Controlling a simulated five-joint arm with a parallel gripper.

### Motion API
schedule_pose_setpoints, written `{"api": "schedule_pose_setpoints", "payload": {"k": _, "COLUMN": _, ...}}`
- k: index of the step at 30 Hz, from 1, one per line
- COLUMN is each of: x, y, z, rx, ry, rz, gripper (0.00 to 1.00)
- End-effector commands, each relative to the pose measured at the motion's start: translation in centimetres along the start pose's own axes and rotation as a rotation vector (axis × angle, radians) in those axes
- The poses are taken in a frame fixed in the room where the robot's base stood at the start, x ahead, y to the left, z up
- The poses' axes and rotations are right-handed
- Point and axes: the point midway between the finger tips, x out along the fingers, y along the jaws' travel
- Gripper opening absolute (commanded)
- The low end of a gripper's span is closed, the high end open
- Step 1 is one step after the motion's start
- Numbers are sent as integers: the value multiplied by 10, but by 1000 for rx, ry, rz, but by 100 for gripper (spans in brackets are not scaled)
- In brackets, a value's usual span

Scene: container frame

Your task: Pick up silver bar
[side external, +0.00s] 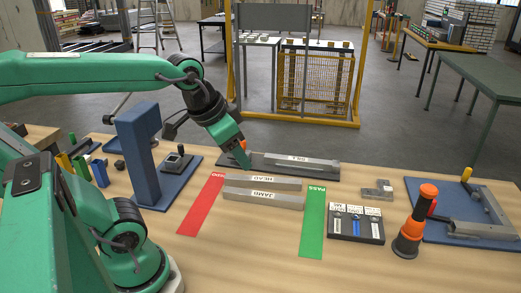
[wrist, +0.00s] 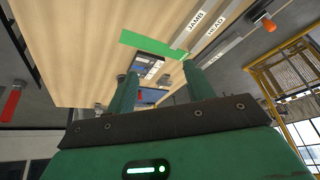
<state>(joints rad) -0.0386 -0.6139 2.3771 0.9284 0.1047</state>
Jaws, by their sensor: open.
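Three silver-grey bars lie on the wooden table. The bar labelled JAMB (side external: 290,202) lies in front of the bar labelled HEAD (side external: 285,184), and the bar labelled SILL (side external: 320,163) rests on a dark base behind them. JAMB (wrist: 195,20) and HEAD (wrist: 216,25) also show at the top of the wrist view. My gripper (side external: 242,158) is at the left end of the dark base, above or beside it; the exact height is unclear. In the wrist view my gripper (wrist: 160,77) has its two green fingers apart, with no bar between them.
A red strip (side external: 202,205) and a green PASS strip (side external: 313,220) flank the front bars. A blue upright block (side external: 138,155) stands left. A gauge box (side external: 356,225), an orange-black tool (side external: 414,225) and a blue fixture plate (side external: 420,205) are right. An orange piece (wrist: 268,25) stands near the bars.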

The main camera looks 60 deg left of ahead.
Motion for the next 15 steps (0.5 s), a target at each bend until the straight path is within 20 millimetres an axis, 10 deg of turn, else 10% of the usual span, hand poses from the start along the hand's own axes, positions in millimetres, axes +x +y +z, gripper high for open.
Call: {"api": "schedule_pose_setpoints", "payload": {"k": 15, "x": 26, "y": -50, "z": -94, "rx": 193, "ry": -128, "rz": -11, "gripper": 53}}
